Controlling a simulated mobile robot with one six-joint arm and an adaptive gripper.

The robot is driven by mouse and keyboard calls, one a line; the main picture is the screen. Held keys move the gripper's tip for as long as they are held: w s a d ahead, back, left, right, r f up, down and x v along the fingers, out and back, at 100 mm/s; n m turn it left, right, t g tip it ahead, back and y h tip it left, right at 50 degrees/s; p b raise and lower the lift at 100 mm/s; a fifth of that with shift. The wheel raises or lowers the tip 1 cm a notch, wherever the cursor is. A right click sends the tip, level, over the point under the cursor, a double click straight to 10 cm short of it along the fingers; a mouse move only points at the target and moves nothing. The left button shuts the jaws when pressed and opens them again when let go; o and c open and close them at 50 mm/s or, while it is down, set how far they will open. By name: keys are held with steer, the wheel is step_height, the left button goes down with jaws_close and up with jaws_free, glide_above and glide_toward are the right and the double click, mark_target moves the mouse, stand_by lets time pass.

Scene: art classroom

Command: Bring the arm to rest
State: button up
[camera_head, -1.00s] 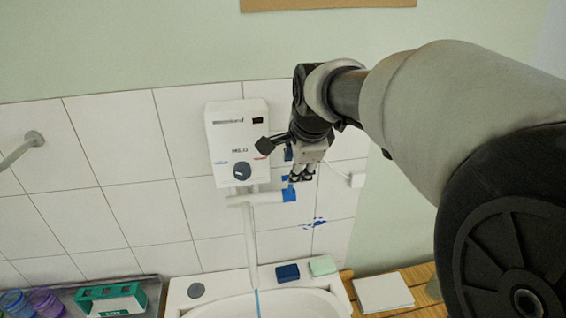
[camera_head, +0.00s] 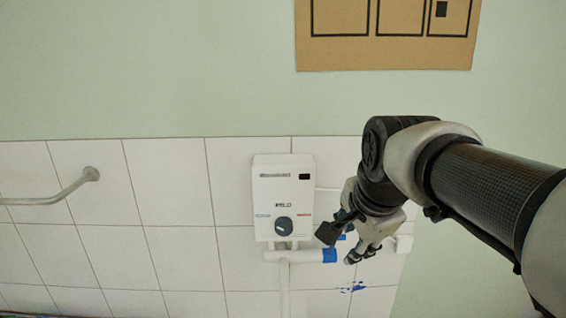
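My arm comes in from the right edge and bends down in front of the tiled wall. My gripper (camera_head: 361,256) points down beside the blue-marked end of a white pipe, to the right of a white wall water heater (camera_head: 283,192). The fingers are small and partly overlap in this view, so I cannot tell how wide they are. No held object is visible. The heater has a dark round knob (camera_head: 284,226) on its lower front.
A white pipe (camera_head: 300,256) runs below the heater, and blue paint marks (camera_head: 352,288) show on the tiles. A grab rail (camera_head: 60,194) is on the wall at left. A brown framed board (camera_head: 385,55) hangs above. The wall between is bare.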

steer(key=s+f+n+b, duration=0.1)
steer(key=s+f+n, duration=0.6)
steer(key=s, duration=0.3)
steer(key=s+f+n+g+b, duration=0.1)
steer(key=s+f+n+b, duration=0.1)
steer(key=s+f+n, duration=0.5)
steer(key=s, duration=0.4)
steer(key=shift+s+d, duration=0.15)
steer(key=shift+s, duration=0.05)
steer(key=shift+f, duration=0.1)
